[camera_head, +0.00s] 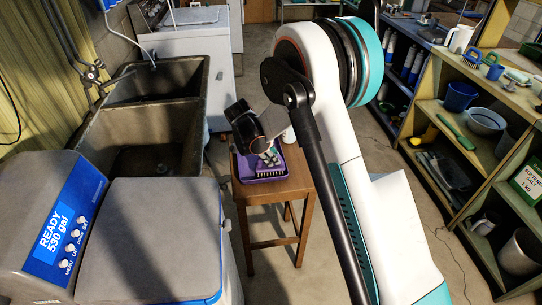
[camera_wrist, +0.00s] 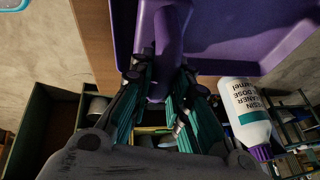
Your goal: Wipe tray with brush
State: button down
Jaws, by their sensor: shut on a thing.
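The purple tray (camera_head: 243,172) rests on a wooden stool (camera_head: 285,190). It also fills the top of the wrist view (camera_wrist: 215,55). My gripper (camera_head: 268,155) is over the tray, pointing down. In the wrist view my gripper (camera_wrist: 163,85) has its green-padded fingers closed around a purple handle, which I take for the brush (camera_wrist: 166,45). The handle overlaps the tray in that view. The brush's bristles cannot be made out clearly, and whether they touch the tray is hard to tell.
A white bottle with a purple cap (camera_wrist: 248,112) stands close beside the tray. A double sink (camera_head: 150,115) and the softener unit (camera_head: 150,235) are on the left. Shelves (camera_head: 470,120) with buckets and bowls line the right. Open floor lies between stool and shelves.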

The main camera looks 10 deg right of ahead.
jog(key=shift+r+p, duration=1.6)
jog(key=shift+r, duration=1.4)
jog(key=shift+r+p, duration=0.7)
jog(key=shift+r, duration=0.8)
